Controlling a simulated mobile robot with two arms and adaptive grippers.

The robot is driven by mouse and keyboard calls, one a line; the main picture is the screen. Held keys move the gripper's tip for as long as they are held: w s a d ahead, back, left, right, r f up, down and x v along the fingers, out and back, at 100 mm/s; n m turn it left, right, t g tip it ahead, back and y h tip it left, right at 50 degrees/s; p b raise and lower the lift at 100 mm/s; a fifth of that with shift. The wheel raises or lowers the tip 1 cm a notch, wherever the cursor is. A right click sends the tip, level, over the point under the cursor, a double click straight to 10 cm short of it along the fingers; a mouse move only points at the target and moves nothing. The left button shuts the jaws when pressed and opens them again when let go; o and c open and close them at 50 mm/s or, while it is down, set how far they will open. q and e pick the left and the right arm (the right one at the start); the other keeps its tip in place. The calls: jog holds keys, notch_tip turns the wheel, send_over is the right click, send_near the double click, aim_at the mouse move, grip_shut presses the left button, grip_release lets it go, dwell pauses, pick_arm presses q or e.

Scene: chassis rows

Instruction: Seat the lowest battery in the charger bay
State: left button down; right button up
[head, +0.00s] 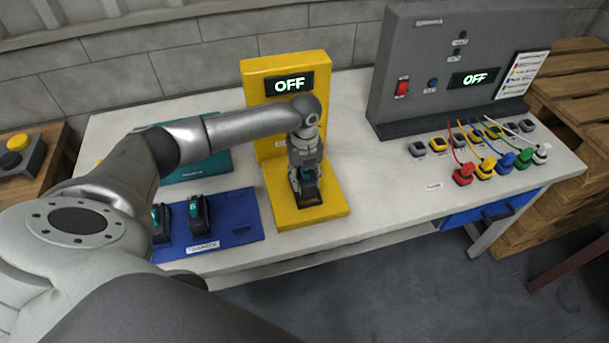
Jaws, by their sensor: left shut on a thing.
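The yellow charger (251,79) stands in the middle of the table, and its display reads OFF. Its flat base (327,207) reaches toward the table's front edge. My left gripper (306,178) points down over that base and is shut on a black and teal battery (308,194). The battery is upright at the bay; I cannot tell whether it is fully down in it. Two more batteries, one (199,214) and another (160,224), stand on the blue mat (242,213) left of the charger. My left arm partly hides the charger. My right gripper is not in view.
A grey panel (404,60) with an OFF display stands at the back right. Several coloured plugs with cables, such as the red plug (463,174), and a row of sockets lie before it. A teal mat (216,163) lies behind my left arm. Bare table lies right of the charger.

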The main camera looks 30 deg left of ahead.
pick_arm(q)
jog(key=shift+f, duration=0.1)
jog(key=shift+f+b, duration=0.4)
jog(key=shift+f, duration=0.3)
jog(key=shift+s+d+f, duration=0.1)
jog(key=shift+s+f, duration=0.15)
jog(key=shift+f, duration=0.1)
jog(key=c, duration=0.9)
grip_release()
jog(key=shift+f, duration=0.1)
jog(key=shift+o, duration=0.4)
jog(key=shift+w+f, duration=0.1)
notch_tip(320, 180, up, 12)
jog(key=shift+w+r, duration=0.1)
jog(key=shift+r, duration=0.1)
